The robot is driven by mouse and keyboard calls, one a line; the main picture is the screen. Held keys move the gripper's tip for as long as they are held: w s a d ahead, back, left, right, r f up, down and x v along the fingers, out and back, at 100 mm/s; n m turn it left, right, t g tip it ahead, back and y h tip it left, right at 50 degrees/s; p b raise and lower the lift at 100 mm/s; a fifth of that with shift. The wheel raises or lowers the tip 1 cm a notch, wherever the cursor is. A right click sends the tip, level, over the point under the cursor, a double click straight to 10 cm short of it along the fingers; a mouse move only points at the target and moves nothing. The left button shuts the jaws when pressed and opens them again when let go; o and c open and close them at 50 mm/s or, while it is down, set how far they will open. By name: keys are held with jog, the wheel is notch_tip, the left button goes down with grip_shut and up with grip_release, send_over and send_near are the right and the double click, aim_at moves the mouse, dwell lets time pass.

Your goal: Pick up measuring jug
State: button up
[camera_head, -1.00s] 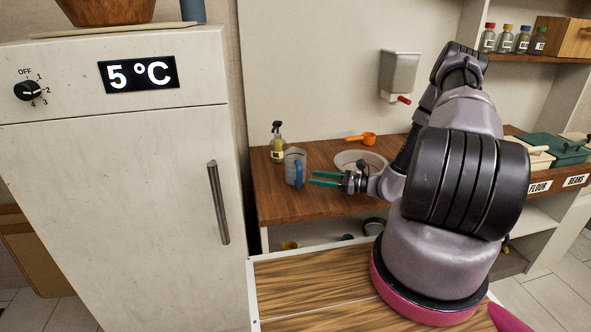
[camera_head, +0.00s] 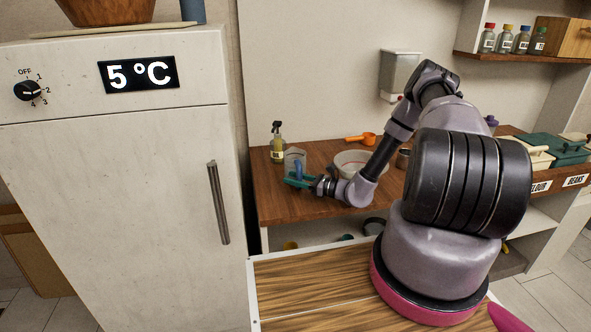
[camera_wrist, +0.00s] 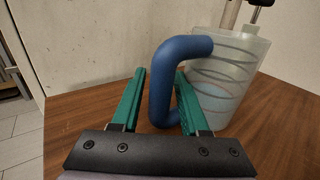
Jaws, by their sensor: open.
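The measuring jug (camera_wrist: 230,78) is translucent with dark ring lines and a thick blue handle (camera_wrist: 161,88). It stands upright on the wooden counter, and it also shows in the head view (camera_head: 295,158). My gripper (camera_wrist: 160,75) has two green fingers and is open. In the wrist view the blue handle shows between the fingers, with the right finger near the gap between handle and jug body. I cannot tell whether a finger touches it. In the head view my gripper (camera_head: 298,181) is at the jug's front and partly covers its lower part.
A spray bottle (camera_head: 277,143) stands behind the jug. A pale bowl (camera_head: 352,161) and an orange scoop (camera_head: 362,138) lie to the right. The fridge (camera_head: 120,200) rises left of the wooden counter (camera_head: 275,195). A dispenser (camera_head: 400,72) hangs on the wall.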

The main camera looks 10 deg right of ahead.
jog(key=shift+w+a, duration=0.3)
jog(key=shift+a, duration=0.05)
grip_shut()
dwell(1.2)
